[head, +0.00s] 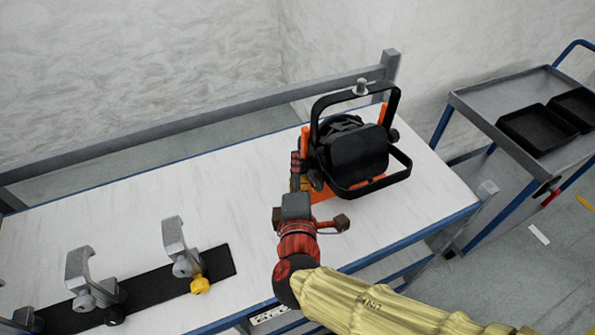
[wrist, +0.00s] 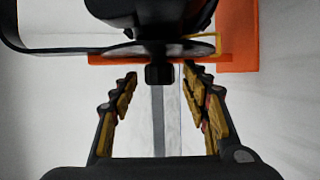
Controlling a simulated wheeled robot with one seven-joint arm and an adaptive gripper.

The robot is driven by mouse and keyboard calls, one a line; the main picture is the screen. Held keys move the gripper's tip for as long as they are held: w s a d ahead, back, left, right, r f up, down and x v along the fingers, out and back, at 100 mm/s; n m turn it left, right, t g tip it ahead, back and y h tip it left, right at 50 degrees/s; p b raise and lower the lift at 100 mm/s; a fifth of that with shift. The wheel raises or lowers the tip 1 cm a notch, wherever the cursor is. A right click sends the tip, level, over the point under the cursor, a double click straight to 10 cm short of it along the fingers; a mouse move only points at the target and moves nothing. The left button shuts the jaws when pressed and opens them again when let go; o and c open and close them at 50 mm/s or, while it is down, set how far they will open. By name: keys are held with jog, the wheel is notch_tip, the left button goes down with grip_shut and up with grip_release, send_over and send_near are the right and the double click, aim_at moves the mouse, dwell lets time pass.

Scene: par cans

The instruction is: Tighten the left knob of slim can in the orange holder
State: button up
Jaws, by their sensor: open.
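The slim can (head: 358,158) is black, with a black yoke around it, and sits in the orange holder (head: 305,137) on the white table. Its left knob (wrist: 159,75) is black and shows in the wrist view, centred between my fingertips below a dark disc. In the head view that knob is largely hidden by my gripper (head: 305,178), which is at the can's left side. In the wrist view my gripper (wrist: 160,76) is open, one finger on each side of the knob with a gap to both. The orange holder also shows there (wrist: 237,40).
Grey clamps (head: 176,240) stand on a black strip (head: 222,262) at the table's left, one with a yellow knob (head: 200,285). A grey rail (head: 200,119) runs behind the table. A trolley with black trays (head: 537,133) stands at the right. The middle tabletop is clear.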

jog(key=shift+s, duration=0.1)
jog(key=v, duration=1.1)
jog(key=shift+s, duration=0.4)
jog(key=shift+r, duration=0.1)
dwell(0.4)
